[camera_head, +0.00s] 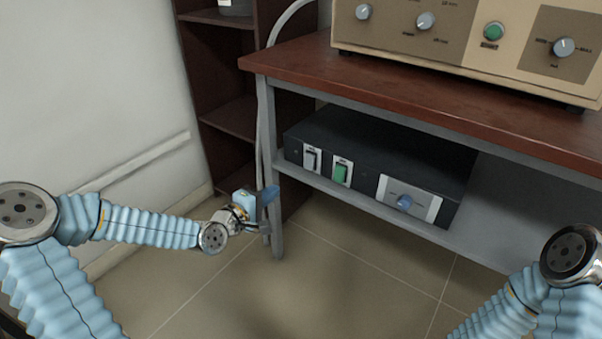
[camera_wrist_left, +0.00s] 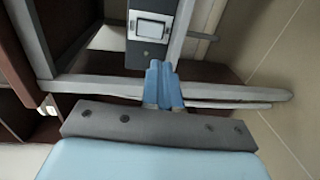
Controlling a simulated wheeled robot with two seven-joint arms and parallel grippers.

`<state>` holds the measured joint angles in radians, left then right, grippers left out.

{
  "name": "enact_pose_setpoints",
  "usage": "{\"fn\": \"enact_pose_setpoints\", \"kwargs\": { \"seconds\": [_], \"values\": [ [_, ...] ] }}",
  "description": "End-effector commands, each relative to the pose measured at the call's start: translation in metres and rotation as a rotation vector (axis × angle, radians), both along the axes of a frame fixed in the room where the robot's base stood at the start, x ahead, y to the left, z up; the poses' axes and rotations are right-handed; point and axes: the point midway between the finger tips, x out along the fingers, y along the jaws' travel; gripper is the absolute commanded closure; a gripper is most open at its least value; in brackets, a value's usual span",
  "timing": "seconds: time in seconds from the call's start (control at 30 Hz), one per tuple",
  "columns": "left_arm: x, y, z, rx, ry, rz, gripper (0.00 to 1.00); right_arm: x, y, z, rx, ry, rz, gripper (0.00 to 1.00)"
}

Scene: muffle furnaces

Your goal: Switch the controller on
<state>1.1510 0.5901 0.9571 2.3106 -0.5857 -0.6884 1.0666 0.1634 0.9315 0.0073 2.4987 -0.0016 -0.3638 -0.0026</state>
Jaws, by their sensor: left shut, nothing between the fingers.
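The controller seems to be the dark box (camera_head: 375,165) on the low shelf under the table. Its front has a rocker switch in a white frame (camera_head: 312,158), a green switch (camera_head: 342,172) and a blue knob on a pale plate (camera_head: 404,202). My left gripper (camera_head: 268,196) is left of the box, by the table's front leg, apart from the switches. Its blue fingers (camera_wrist_left: 161,84) are shut and empty. Beyond them, the left wrist view shows a dark panel with a pale framed switch (camera_wrist_left: 151,29). My right arm enters at lower right; its gripper is out of frame.
A beige instrument (camera_head: 470,35) with knobs and a green button stands on the brown tabletop (camera_head: 440,97). The grey table leg (camera_head: 268,160) stands close to my left gripper. A dark shelf unit (camera_head: 225,115) is behind. The tiled floor (camera_head: 350,275) in front is clear.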

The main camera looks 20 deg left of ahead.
Motion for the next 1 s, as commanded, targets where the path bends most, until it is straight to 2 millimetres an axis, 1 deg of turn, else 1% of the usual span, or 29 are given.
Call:
{"fn": "enact_pose_setpoints", "kwargs": {
  "seconds": [0.17, 0.27, 0.5, 0.7, 0.83, 1.0],
  "values": [
    [0.015, -0.006, -0.003, -0.002, -0.001, -0.003, 1.00, 0.000, -0.001, -0.003, -0.001, 0.000, -0.001, 0.57],
    [0.032, -0.013, -0.005, -0.002, -0.001, -0.003, 1.00, 0.001, -0.001, -0.005, -0.002, -0.001, -0.003, 0.57],
    [0.081, -0.031, -0.012, -0.003, 0.000, -0.003, 1.00, 0.001, -0.002, -0.006, -0.003, -0.002, -0.003, 0.57],
    [0.112, -0.042, -0.017, -0.001, 0.001, -0.002, 1.00, 0.001, -0.002, -0.004, -0.002, -0.001, -0.003, 0.57],
    [0.124, -0.046, -0.019, -0.001, 0.001, -0.001, 1.00, 0.000, -0.001, -0.004, -0.002, -0.001, -0.003, 0.57],
    [0.130, -0.048, -0.020, 0.000, 0.001, -0.001, 1.00, 0.000, -0.001, -0.003, -0.001, -0.001, -0.002, 0.57]
  ]
}}
